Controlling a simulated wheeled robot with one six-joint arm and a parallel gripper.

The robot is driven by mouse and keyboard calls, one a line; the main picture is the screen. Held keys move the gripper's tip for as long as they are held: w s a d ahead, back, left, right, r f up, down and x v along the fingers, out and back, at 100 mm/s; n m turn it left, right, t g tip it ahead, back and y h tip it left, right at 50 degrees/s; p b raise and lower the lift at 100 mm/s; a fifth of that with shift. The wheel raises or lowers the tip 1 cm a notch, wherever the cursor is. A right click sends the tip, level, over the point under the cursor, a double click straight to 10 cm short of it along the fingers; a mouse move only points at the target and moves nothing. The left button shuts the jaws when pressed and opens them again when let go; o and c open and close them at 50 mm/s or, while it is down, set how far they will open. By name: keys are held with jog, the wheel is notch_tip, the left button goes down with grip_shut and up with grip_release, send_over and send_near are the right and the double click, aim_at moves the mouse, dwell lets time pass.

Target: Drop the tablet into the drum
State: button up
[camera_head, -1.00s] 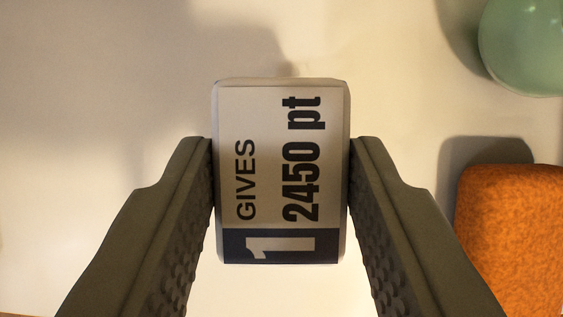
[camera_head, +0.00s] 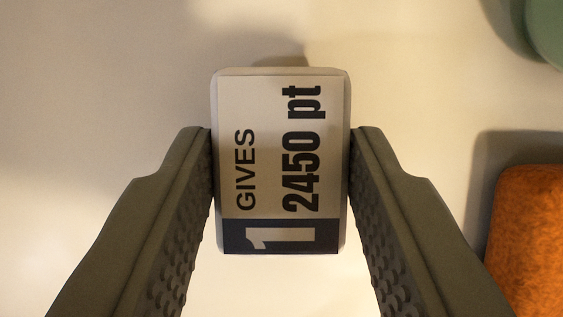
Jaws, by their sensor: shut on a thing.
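The tablet (camera_head: 269,160) is a pale rounded block with a printed label reading "GIVES 2450 pt" and a dark band with a "1". It sits in the middle of the camera view. My gripper (camera_head: 281,150) is shut on it, one finger pressed on its left side and one on its right. The tablet's shadow shows just beyond its far edge on the pale surface. The drum is not in view.
An orange block (camera_head: 530,240) lies at the right edge, partly cut off. A green rounded object (camera_head: 548,30) is at the top right corner, also cut off. The pale surface (camera_head: 90,100) at left is clear.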

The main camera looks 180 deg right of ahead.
jog(key=shift+f, duration=0.65)
jog(key=shift+f, duration=0.15)
jog(key=o, duration=1)
jog(key=shift+o, duration=0.2)
